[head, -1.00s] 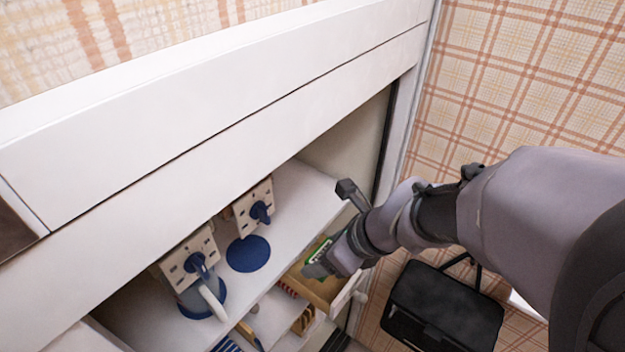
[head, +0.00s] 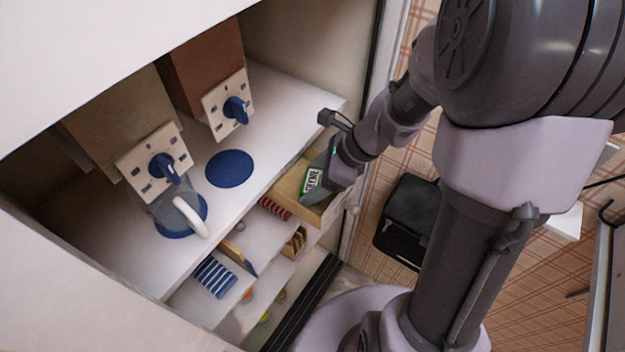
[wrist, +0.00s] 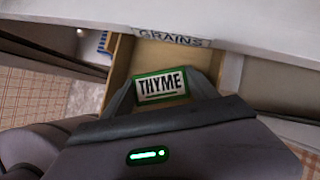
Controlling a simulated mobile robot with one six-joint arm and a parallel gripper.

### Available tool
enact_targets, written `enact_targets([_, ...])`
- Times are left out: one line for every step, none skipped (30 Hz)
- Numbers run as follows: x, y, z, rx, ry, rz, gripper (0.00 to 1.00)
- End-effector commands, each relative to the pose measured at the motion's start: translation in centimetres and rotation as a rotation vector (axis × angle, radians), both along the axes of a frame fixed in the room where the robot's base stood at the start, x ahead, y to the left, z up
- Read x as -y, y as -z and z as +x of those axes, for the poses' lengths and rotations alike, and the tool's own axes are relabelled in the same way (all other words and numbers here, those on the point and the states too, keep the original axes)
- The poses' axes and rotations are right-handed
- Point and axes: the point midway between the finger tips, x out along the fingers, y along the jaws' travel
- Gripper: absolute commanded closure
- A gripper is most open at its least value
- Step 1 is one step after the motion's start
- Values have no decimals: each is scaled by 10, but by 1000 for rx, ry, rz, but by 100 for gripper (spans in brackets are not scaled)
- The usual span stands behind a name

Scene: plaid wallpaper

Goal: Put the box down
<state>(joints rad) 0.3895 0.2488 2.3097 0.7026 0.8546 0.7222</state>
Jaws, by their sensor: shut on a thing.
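The box (head: 312,182) is green with a white label reading THYME. In the wrist view the THYME box (wrist: 161,86) sits between my gripper's fingers. My gripper (head: 318,178) is shut on it, at an open wooden drawer (head: 289,187) below the white shelf in the head view. The wrist view shows the wooden drawer (wrist: 121,62) behind the box and a GRAINS label (wrist: 171,37) above it. Whether the box touches the drawer floor cannot be told.
The white shelf (head: 285,113) above the drawer holds a clear jug with a white handle (head: 186,212) and dispensers with blue knobs (head: 236,110). A blue disc (head: 229,168) lies bare. Striped cloth (head: 215,277) is lower left. A black bin-like object (head: 405,220) stands right.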

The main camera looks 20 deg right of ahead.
Motion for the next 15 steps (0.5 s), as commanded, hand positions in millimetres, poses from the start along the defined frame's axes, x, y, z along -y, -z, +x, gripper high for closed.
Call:
enact_targets([0, 0, 0, 0, 0, 0, 71])
enact_targets([0, 2, 0, 0, 0, 0, 71])
enact_targets([0, 3, 0, 0, 0, 0, 71])
enact_targets([0, 4, 0, 0, 0, 0, 71])
enact_targets([0, 3, 0, 0, 0, 0, 26])
enact_targets([0, 3, 0, 0, 0, 0, 23])
enact_targets([0, 3, 0, 0, 0, 0, 23])
enact_targets([0, 3, 0, 0, 0, 0, 23])
enact_targets([0, 3, 0, 0, 0, 0, 23])
enact_targets([0, 3, 0, 0, 0, 0, 23])
enact_targets([0, 3, 0, 0, 0, 0, 23])
enact_targets([0, 3, 0, 0, 0, 0, 23])
enact_targets([0, 2, 0, 0, 0, 0, 23])
enact_targets([0, 2, 0, 0, 0, 0, 23])
enact_targets([0, -2, 0, 0, 0, 0, 23])
